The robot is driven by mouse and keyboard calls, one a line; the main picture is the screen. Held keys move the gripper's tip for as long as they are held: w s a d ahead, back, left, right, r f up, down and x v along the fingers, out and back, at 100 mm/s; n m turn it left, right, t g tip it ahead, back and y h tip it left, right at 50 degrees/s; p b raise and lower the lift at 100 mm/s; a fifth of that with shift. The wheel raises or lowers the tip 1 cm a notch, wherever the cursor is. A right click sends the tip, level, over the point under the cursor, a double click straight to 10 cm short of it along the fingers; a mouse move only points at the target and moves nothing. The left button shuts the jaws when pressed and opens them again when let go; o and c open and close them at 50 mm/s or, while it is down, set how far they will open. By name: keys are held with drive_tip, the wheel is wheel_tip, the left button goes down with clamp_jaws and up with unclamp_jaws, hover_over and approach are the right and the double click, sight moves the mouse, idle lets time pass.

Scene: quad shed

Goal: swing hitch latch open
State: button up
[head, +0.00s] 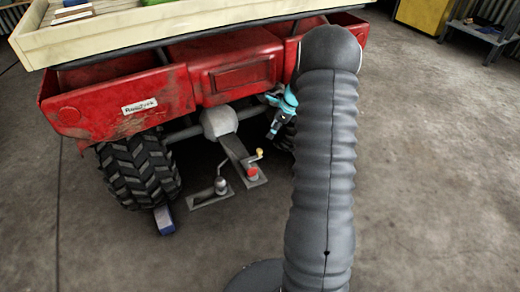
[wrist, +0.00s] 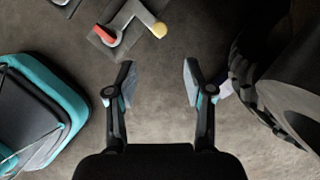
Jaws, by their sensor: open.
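The hitch latch shows low behind the quad in the head view. It has a yellow knob (head: 259,153) on a bent grey lever and a red part (head: 252,172) at its foot, on a grey plate (head: 257,183). In the wrist view the yellow knob (wrist: 159,29), the red part (wrist: 103,35) and the grey lever (wrist: 127,17) lie at the top, beyond the fingertips. My gripper (head: 273,132) is near the quad's rear, apart from the latch. In the wrist view my gripper (wrist: 158,82) is open, with bare floor between its fingers.
The red quad (head: 140,100) carries a cream tray (head: 150,32). A tow ball (head: 220,184) on its own plate stands left of the latch. A tyre (head: 138,170) has a blue block (head: 164,219) beside it. Another tyre (wrist: 255,90) is close right of my gripper.

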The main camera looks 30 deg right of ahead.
sight(259, 150)
drive_tip(key=x, duration=1.3)
drive_tip(key=shift+f, duration=0.3)
clamp_jaws()
